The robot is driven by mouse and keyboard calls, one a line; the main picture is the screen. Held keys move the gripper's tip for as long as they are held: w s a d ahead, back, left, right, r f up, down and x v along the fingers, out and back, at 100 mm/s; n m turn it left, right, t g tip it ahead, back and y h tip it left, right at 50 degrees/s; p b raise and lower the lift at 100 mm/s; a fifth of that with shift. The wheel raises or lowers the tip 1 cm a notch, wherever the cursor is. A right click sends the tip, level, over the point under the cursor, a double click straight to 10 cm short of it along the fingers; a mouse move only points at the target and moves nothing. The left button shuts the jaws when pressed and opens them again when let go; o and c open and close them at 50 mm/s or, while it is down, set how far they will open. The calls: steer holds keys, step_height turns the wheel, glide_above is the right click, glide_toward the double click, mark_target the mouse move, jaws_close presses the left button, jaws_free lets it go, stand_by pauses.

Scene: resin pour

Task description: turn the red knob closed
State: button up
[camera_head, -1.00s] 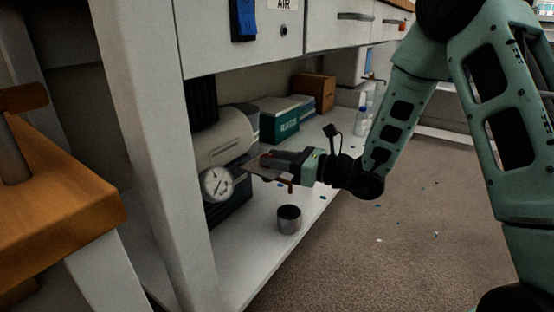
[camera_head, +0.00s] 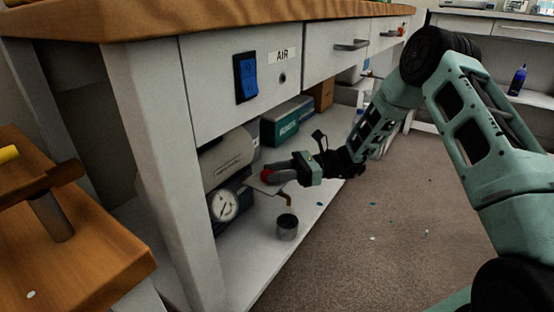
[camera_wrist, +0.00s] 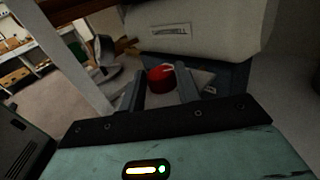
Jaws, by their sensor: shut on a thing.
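The red knob (camera_head: 267,175) sits in front of the pale tank under the bench, just above the gauge's right side. It also shows in the wrist view (camera_wrist: 160,79), between the two dark fingers. My gripper (camera_head: 276,174) reaches in from the right under the bench and is shut on the red knob. In the wrist view my gripper (camera_wrist: 160,88) has one finger on each side of the knob. The fingers hide part of the knob's sides.
A pale tank (camera_head: 228,157) and a round gauge (camera_head: 224,205) are left of my gripper. A green box (camera_head: 280,128) is behind. The bench drawers and a blue switch (camera_head: 245,78) are above.

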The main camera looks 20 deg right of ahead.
steer(key=n+g, duration=0.1)
steer(key=n+g+p, duration=0.1)
steer(key=g, duration=0.1)
steer(key=shift+w+r, duration=0.2)
steer(key=shift+w, duration=0.1)
steer(key=n+g, duration=0.2)
steer(key=g+p, duration=0.1)
steer(key=g, duration=0.1)
steer(key=shift+w+f+n, duration=0.2)
steer(key=shift+w+n, duration=0.05)
steer(key=shift+n, duration=0.15)
steer(key=n+g, duration=0.1)
steer(key=n+g+h, duration=0.1)
steer(key=g, duration=0.1)
steer(key=n+g+h+b, duration=0.1)
steer(key=shift+w+a+f, duration=0.15)
steer(key=shift+w, duration=0.1)
steer(key=shift+w+n+g+h+b, duration=0.1)
steer(key=shift+n+g+h+b, duration=0.55)
steer(key=shift+g, duration=0.65)
steer(key=shift+a+n+h, duration=0.1)
steer(key=shift+n+h, duration=0.15)
steer(key=shift+h, duration=0.2)
steer(key=o, duration=1)
steer(key=shift+c, duration=0.2)
steer(key=shift+r, duration=0.2)
